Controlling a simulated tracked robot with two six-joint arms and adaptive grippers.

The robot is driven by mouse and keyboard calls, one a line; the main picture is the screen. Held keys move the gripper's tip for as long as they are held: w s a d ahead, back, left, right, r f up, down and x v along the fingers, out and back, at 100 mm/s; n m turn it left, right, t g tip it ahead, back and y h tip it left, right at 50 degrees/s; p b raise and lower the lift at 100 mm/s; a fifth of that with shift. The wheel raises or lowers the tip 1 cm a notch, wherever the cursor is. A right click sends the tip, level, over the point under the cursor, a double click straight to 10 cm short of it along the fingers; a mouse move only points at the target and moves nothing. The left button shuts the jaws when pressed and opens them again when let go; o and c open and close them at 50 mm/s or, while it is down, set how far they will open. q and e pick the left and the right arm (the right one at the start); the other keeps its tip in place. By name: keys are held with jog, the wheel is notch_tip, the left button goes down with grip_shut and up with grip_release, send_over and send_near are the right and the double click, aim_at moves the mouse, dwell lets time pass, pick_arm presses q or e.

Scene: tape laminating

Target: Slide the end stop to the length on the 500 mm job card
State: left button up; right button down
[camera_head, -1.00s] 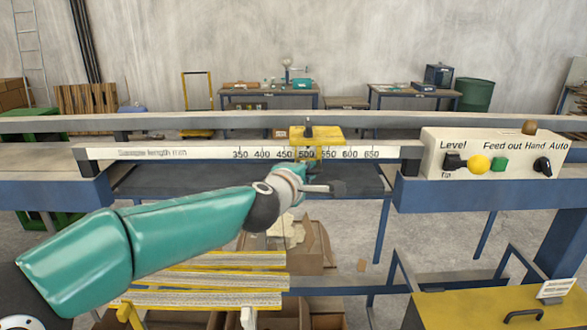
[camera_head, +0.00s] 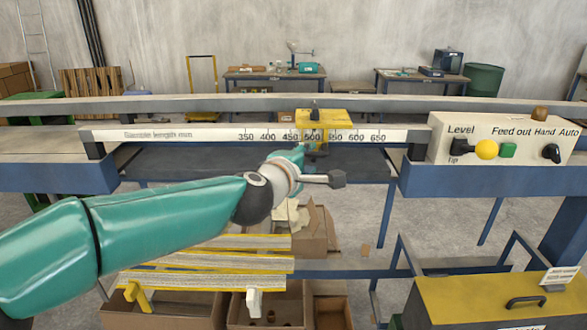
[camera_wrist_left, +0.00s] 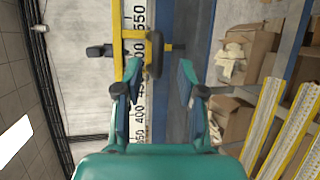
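The yellow end stop (camera_head: 338,118) sits on the white sample length scale (camera_head: 210,134) near the 500 mark; its exact reading cannot be told. A dark rounded handle (camera_wrist_left: 154,55) hangs from the stop. My left gripper (camera_head: 302,155) is just in front of the rail, below and slightly left of the stop. In the left wrist view my left gripper (camera_wrist_left: 158,75) is open, with its fingertips apart and the handle just ahead of the gap, not gripped. A small white card (camera_head: 558,276) stands on a yellow box; its text is too small to read. My right gripper is not in view.
A control panel (camera_head: 500,140) with knobs and buttons is at the rail's right end. Yellow-edged boards (camera_head: 210,262) and cardboard boxes (camera_head: 313,232) lie below the rail. The dark bed (camera_head: 200,164) in front of the scale looks clear.

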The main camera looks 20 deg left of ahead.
pick_arm(q)
jog(key=d+v, duration=0.1)
jog(key=v, duration=0.7)
jog(key=shift+s+a, duration=0.2)
jog(key=shift+a, duration=0.25)
jog(key=shift+f, duration=0.2)
notch_tip(320, 180, down, 32)
jog(key=s+m+g, duration=0.1)
jog(key=m+g, duration=0.5)
jog(key=m, duration=0.2)
jog(key=s+d+f+m+g+h, duration=0.2)
jog(key=s+f+m+g, duration=0.5)
jog(key=s+f, duration=1.6)
jog(key=shift+s+d+f+m+g, duration=0.3)
jog(key=shift+s+d+f+g, duration=0.1)
jog(key=shift+s+d+g, duration=0.45)
jog(key=shift+a, duration=0.1)
